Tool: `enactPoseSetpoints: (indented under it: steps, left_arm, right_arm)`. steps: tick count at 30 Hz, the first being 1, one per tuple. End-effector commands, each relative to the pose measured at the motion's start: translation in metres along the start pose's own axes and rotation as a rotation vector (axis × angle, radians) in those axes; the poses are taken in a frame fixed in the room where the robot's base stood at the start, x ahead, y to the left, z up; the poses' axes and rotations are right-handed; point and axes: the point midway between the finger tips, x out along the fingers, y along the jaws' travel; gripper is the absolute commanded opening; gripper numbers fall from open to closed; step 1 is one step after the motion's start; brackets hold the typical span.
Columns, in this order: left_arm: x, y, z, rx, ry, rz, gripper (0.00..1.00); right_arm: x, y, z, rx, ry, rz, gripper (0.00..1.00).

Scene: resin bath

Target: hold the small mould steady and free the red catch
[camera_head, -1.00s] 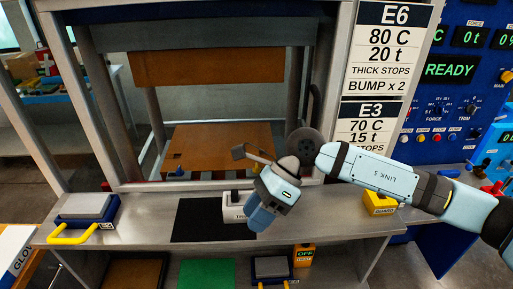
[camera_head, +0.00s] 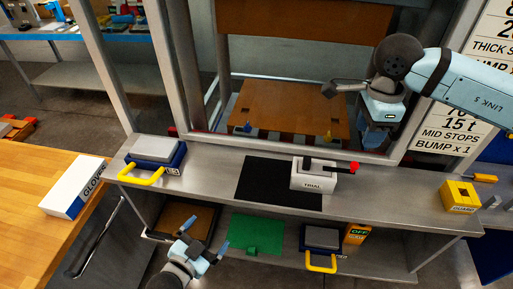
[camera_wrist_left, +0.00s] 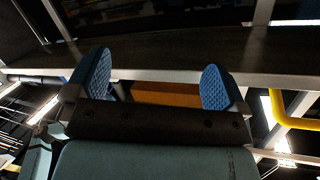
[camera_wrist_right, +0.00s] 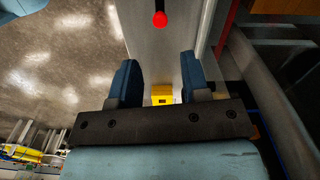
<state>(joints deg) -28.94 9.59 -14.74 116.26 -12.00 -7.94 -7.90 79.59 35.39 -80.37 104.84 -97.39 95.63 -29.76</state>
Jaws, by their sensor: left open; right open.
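The small mould is a white block marked TRIAL (camera_head: 312,181) on the bench shelf, at the right edge of a black mat. A black lever lies along its top, ending in the red catch (camera_head: 354,168) on the right. The red catch also shows in the right wrist view (camera_wrist_right: 160,19). My right gripper (camera_head: 376,140) is open and empty, above and behind the catch, not touching it. My left gripper (camera_head: 206,238) is open and empty, low in front of the bench, left of and below the mould. The mould is not visible in the left wrist view.
A blue mould with a yellow handle (camera_head: 142,178) stands at the bench's left; another yellow handle (camera_head: 320,266) is on the lower shelf. A yellow GUARD box (camera_head: 460,197) stands at the right. The black mat (camera_head: 268,184) is clear. The press frame rises behind.

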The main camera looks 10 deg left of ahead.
Motion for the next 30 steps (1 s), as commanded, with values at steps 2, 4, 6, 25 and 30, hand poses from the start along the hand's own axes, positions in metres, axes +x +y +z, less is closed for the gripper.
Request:
enactPoseSetpoints:
  steps: [2, 4, 6, 25, 30]
  left_arm:
    - [0.015, -0.017, -0.047, 0.172, 0.171, -0.043, 1.00]
    - [0.022, -0.027, -0.087, 0.336, 0.321, -0.082, 1.00]
    - [0.025, -0.034, -0.129, 0.513, 0.482, -0.126, 1.00]
    - [0.110, -0.001, -0.216, 2.180, 1.578, -0.226, 1.00]
    - [0.134, -0.017, -0.202, 2.456, 1.759, -0.163, 1.00]
  right_arm:
    - [0.000, 0.000, 0.000, 0.000, -0.001, 0.000, 0.43]
    - [0.000, 0.000, 0.000, 0.000, -0.001, 0.000, 0.43]
    - [0.000, 0.000, 0.000, 0.000, -0.001, 0.000, 0.43]
    - [0.000, 0.000, 0.000, 0.000, -0.001, 0.001, 0.43]
    - [0.000, 0.000, 0.000, 0.000, -0.002, 0.001, 0.43]
